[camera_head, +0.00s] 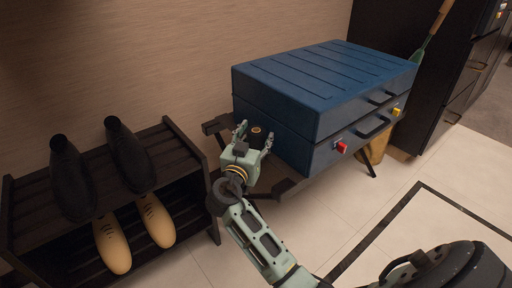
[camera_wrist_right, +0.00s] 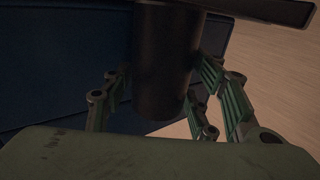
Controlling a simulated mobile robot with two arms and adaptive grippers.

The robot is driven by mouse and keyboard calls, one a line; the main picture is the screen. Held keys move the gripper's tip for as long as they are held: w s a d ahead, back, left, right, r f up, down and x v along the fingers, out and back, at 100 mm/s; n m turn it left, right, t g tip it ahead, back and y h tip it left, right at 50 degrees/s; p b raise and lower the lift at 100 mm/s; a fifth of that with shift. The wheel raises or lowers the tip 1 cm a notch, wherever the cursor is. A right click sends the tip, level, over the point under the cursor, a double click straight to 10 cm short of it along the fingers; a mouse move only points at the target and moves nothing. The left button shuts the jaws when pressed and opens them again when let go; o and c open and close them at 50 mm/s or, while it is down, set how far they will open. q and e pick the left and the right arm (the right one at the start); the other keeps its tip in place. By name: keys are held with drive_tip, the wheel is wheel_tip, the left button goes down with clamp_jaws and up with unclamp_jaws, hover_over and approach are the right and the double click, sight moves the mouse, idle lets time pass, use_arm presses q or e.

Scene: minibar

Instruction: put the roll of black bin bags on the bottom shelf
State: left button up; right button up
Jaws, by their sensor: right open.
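The bottom shelf (camera_head: 82,257) is the lower level of the dark shoe rack at the left. My left gripper is not in view.
Black shoes (camera_head: 70,178) stand on the top shelf (camera_head: 165,150). Tan shoe-shaped pieces (camera_head: 112,245) are on the bottom shelf, with some room to their right. The blue case (camera_head: 320,90) is close beside my right gripper. A dark cabinet (camera_head: 400,35) stands behind it.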

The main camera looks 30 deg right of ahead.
drive_tip(key=shift+c, duration=0.6)
drive_tip(key=c, duration=1.1)
